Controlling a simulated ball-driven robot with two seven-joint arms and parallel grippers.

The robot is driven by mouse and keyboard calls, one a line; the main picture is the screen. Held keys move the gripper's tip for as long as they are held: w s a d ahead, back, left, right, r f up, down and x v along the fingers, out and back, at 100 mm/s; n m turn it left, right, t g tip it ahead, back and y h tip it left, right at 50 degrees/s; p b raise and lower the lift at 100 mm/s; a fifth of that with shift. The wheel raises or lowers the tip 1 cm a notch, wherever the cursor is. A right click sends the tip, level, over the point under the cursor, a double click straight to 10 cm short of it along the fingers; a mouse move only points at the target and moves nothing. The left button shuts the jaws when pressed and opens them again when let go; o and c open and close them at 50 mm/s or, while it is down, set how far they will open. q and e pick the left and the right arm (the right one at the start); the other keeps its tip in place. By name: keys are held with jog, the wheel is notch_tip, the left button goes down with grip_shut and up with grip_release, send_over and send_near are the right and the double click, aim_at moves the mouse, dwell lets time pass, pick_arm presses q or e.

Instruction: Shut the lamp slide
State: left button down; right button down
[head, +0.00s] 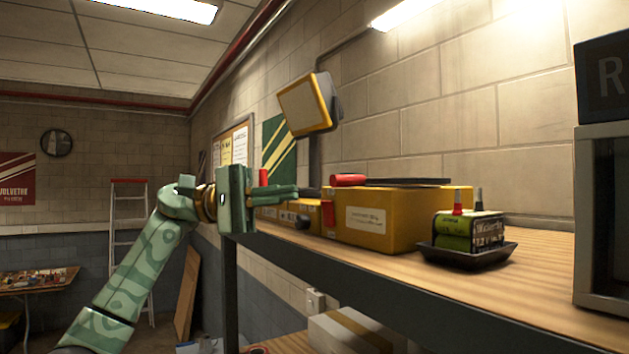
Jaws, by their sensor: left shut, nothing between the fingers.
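A work lamp (307,104) with a yellow frame and pale face stands on a dark post behind the shelf. I cannot make out which part is its slide, or whether it is open or shut. A yellow box (382,219) with a white label sits on the wooden shelf in front of the post; a red cylinder (347,180) and a flat dark piece lie on its top. My green left gripper (292,192) is shut and empty, its fingers pointing right, left of the yellow box. It partly hides smaller yellow boxes there. My right gripper is out of view.
A black tray (467,256) holds a green and black battery (468,231) on the shelf (549,277). A white box (352,332) is below the shelf. A ladder (128,235) stands at the back left.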

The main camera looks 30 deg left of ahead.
aim_at(337, 205)
pick_arm(q)
jog(key=d, duration=0.2)
jog(key=d+r+p, duration=0.1)
jog(key=d, duration=0.2)
jog(key=shift+s+d+r, duration=0.1)
jog(key=shift+s+d, duration=0.1)
jog(key=shift+d, duration=0.15)
jog(key=shift+s+d+r+p, duration=0.1)
jog(key=shift+s+d+p, duration=0.35)
jog(key=shift+d, duration=0.1)
